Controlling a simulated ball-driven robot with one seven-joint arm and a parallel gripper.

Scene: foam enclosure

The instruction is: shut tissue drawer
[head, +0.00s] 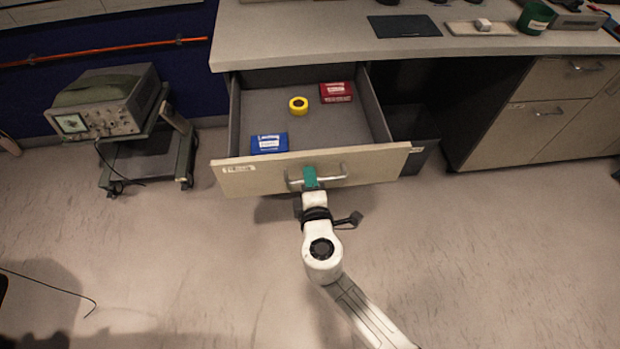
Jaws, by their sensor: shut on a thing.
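Inside lie a blue box (269,144) at the front left, a yellow roll (298,105) in the middle and a red box (336,92) at the back right. My gripper (311,178), with green at its tip, is at the drawer's metal handle (335,178), left of its middle, and shut on it. The fingertips are partly hidden from this view.
The counter (300,35) runs above the drawer. A dark open bin (415,128) stands right of the drawer, and closed cabinets (530,120) stand farther right. A cart with an instrument (100,115) stands at the left. The floor in front is mostly clear.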

